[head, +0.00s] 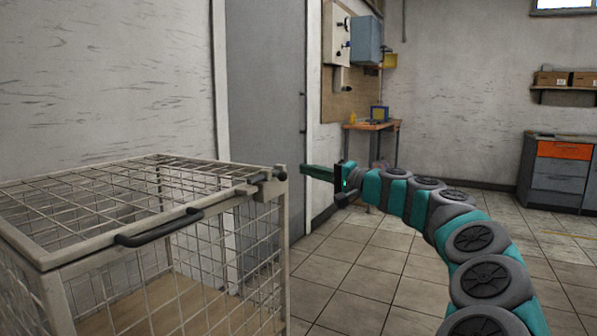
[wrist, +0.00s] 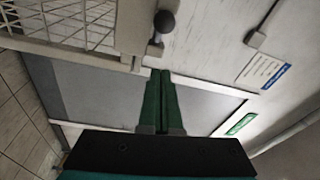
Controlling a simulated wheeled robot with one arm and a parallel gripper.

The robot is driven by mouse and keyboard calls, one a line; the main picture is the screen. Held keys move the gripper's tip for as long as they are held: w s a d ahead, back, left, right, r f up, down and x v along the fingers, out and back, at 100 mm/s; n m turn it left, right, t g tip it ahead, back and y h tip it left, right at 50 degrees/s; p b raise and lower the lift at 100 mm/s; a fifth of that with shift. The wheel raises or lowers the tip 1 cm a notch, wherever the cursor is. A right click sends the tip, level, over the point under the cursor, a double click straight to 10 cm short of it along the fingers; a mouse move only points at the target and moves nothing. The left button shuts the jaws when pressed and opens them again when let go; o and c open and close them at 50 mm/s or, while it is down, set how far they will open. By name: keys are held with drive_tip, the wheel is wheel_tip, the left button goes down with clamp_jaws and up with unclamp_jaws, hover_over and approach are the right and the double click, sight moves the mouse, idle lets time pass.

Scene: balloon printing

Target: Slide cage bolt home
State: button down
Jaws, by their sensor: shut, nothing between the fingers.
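The wire cage (head: 160,222) stands at the left of the head view, its mesh lid lying flat on top. The cage bolt (head: 281,172) is at the lid's right front corner, with a dark round knob at its right end. The same knob shows in the wrist view (wrist: 164,22), just beyond my fingertips. My gripper (head: 303,170) points left at the bolt from the right, its green fingers together and empty. In the wrist view the fingers (wrist: 160,74) end near the knob's mount. Whether they touch it I cannot tell.
A dark lid handle (head: 160,232) sticks out from the cage's front edge. A grey door (head: 265,110) stands behind the cage. A small wooden table (head: 372,126) and a drawer cabinet (head: 560,170) stand farther back. Tiled floor is open beyond my arm.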

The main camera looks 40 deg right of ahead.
drive_tip(key=v, duration=0.6)
drive_tip(key=shift+s, duration=0.35)
